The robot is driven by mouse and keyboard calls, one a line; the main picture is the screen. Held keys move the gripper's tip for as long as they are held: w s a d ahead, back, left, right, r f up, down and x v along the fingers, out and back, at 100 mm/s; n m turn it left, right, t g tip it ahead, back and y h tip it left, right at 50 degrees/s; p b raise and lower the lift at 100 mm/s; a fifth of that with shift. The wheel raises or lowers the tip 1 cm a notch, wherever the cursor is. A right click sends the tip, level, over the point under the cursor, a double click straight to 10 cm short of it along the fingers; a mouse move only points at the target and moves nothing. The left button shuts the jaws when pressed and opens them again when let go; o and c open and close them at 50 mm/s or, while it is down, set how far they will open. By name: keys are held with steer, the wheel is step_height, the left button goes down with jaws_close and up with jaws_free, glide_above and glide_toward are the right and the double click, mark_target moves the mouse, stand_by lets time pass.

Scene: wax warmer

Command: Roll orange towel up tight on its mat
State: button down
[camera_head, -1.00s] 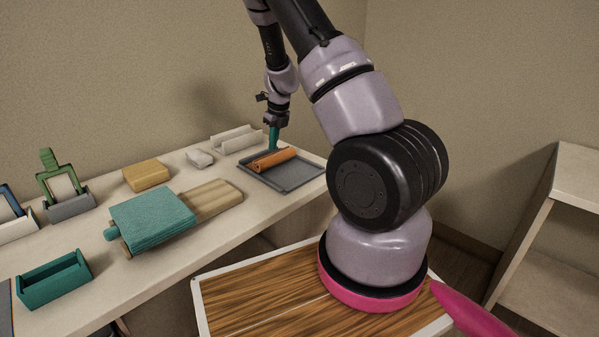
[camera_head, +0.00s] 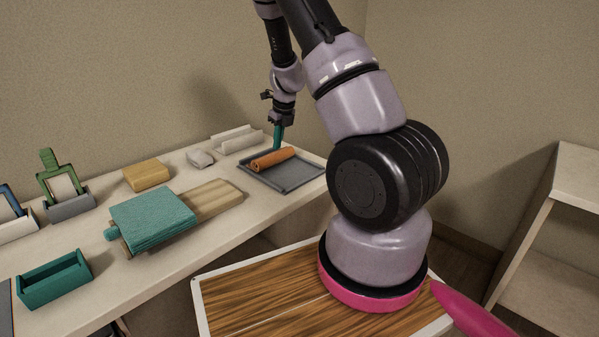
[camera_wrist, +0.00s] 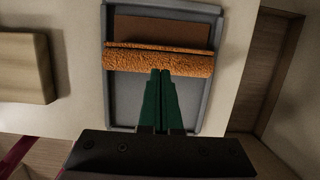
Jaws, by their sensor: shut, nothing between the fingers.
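The orange towel (camera_head: 273,158) lies as a roll across the grey mat (camera_head: 291,184) at the right end of the counter. In the wrist view the towel roll (camera_wrist: 158,62) spans most of the mat's width, and a flat brownish-orange area lies beyond it. The bare grey mat (camera_wrist: 125,103) with its raised rim shows on the near side. My gripper (camera_head: 276,146) is shut and points down at the roll's far side in the head view. In the wrist view its green fingertips (camera_wrist: 160,72) are together and overlap the roll's edge. I cannot tell whether they touch it.
A teal towel (camera_head: 152,217) lies on a wooden board (camera_head: 215,197) left of the mat. A white holder (camera_head: 237,139), a small grey lump (camera_head: 200,158) and a tan block (camera_head: 147,175) stand behind. A teal tray (camera_head: 54,283) stands front left.

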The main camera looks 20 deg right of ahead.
steer(key=shift+f, duration=0.7)
stand_by(0.5)
steer(key=shift+w, duration=0.15)
steer(key=shift+w+a, duration=0.2)
steer(key=shift+w, duration=0.15)
steer(key=shift+w, duration=0.15)
steer(key=shift+w+a, duration=0.2)
steer(key=shift+w, duration=0.1)
steer(key=shift+w, duration=0.15)
stand_by(0.4)
steer(key=shift+w+a, duration=0.2)
steer(key=shift+w, duration=0.15)
steer(key=shift+w, duration=0.1)
